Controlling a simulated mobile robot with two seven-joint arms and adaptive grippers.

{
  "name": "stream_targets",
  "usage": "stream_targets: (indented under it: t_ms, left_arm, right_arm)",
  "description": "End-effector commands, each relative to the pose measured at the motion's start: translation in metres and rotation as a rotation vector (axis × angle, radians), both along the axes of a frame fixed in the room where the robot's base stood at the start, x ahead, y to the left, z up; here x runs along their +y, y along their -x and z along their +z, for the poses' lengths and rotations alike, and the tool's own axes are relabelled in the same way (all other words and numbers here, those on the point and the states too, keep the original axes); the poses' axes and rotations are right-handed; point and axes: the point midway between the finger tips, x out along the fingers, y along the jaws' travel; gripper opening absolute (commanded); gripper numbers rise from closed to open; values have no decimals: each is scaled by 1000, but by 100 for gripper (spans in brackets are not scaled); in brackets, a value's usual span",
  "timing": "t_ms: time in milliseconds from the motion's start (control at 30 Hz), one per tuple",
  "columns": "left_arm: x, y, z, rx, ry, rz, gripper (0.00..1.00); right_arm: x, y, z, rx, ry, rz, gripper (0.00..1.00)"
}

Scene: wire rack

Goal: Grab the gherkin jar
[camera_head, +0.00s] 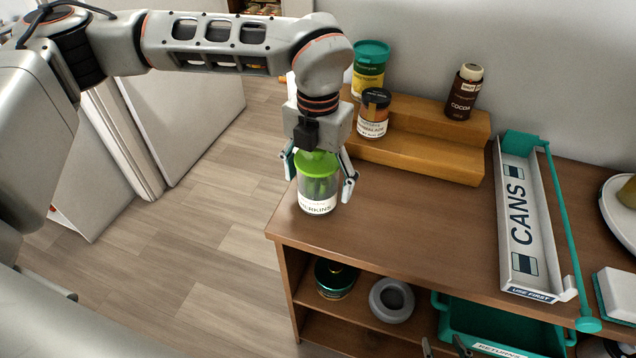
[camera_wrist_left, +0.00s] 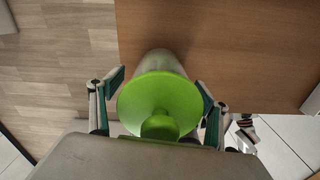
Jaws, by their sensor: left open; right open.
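The gherkin jar (camera_head: 318,188) is clear glass with a bright green lid and a white label. It stands upright near the front left corner of the wooden counter. My left gripper (camera_head: 319,180) points down over it, open, with one finger on each side of the jar. In the left wrist view, the round green lid with its knob (camera_wrist_left: 160,105) lies between the two open fingers (camera_wrist_left: 158,100); I cannot tell whether they touch the glass. My right gripper (camera_head: 445,346) shows only its fingertips at the bottom edge, apart and low before the shelf.
A stepped wooden riser (camera_head: 430,150) behind holds a marmalade jar (camera_head: 374,115), a teal-lidded jar (camera_head: 369,70) and a cocoa bottle (camera_head: 463,92). A cans rack (camera_head: 519,215) stands right. A green returns bin (camera_head: 500,325) sits below. The counter's middle is clear.

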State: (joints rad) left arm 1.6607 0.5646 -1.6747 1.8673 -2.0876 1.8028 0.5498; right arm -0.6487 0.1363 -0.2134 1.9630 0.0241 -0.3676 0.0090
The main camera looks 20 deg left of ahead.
Motion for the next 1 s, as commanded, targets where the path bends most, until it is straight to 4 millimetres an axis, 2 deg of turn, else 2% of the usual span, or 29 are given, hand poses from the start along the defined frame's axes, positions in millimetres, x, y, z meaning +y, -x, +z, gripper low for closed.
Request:
stream_targets:
  t_ms: [100,367,767,1000]
  left_arm:
    - [0,0,0,0,0,0,76]
    - [0,0,0,-1,0,0,8]
    - [-1,-1,4,-4,2,0,8]
    - [-1,-2,14,-6,2,0,8]
  right_arm:
    - [0,-1,1,-3,0,0,41]
    - [-1,-1,1,-3,2,1,41]
    - [-2,1,-2,3,5,1,41]
    - [-2,1,-2,3,4,2,41]
